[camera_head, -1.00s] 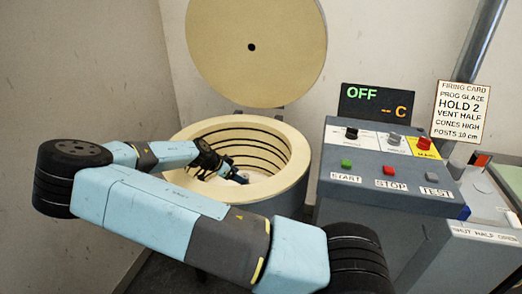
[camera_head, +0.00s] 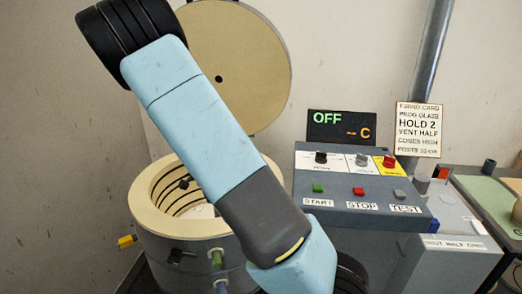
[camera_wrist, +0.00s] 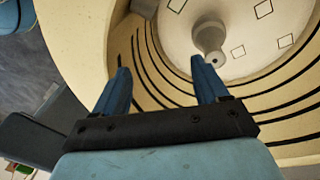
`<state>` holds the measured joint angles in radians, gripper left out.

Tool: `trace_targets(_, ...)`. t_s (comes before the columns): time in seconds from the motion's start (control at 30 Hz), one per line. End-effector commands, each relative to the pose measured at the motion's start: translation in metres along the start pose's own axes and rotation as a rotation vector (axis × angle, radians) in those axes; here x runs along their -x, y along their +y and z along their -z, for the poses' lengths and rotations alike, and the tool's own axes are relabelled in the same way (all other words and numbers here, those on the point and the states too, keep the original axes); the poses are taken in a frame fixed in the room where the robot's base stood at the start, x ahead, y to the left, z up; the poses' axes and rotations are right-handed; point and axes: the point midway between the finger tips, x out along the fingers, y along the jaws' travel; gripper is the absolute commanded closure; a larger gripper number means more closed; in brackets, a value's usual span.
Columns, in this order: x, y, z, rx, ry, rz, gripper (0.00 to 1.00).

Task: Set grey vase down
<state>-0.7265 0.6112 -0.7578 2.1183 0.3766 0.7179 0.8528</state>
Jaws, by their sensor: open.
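The grey vase (camera_wrist: 208,36) is in the kiln, on its pale floor (camera_wrist: 182,38), in the wrist view. It lies beyond the tip of my right-hand finger, apart from it as far as I can see. Whether the vase is upright is hard to tell from this angle. My gripper (camera_wrist: 160,64) is open and empty, with its two blue fingers spread over the kiln's opening. In the head view the vase is not visible, and my arm covers part of the kiln (camera_head: 150,222).
The round kiln lid (camera_head: 255,60) stands raised at the back. A control panel (camera_head: 345,205) is to the right, with its display (camera_head: 342,126) reading OFF. Dark grooves line the kiln wall (camera_wrist: 270,95). Small square marks dot the kiln floor.

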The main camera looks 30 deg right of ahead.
Motion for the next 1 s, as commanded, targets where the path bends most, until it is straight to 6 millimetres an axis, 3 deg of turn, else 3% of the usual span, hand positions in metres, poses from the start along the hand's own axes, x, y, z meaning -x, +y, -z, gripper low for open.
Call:
trace_targets(0.5, 0.104, 0.067, -0.008, 0.302, -0.152, 0.217, 0.27)
trace_targets(1.0, 0.198, 0.159, -0.016, 0.62, -0.058, 0.437, 0.27)
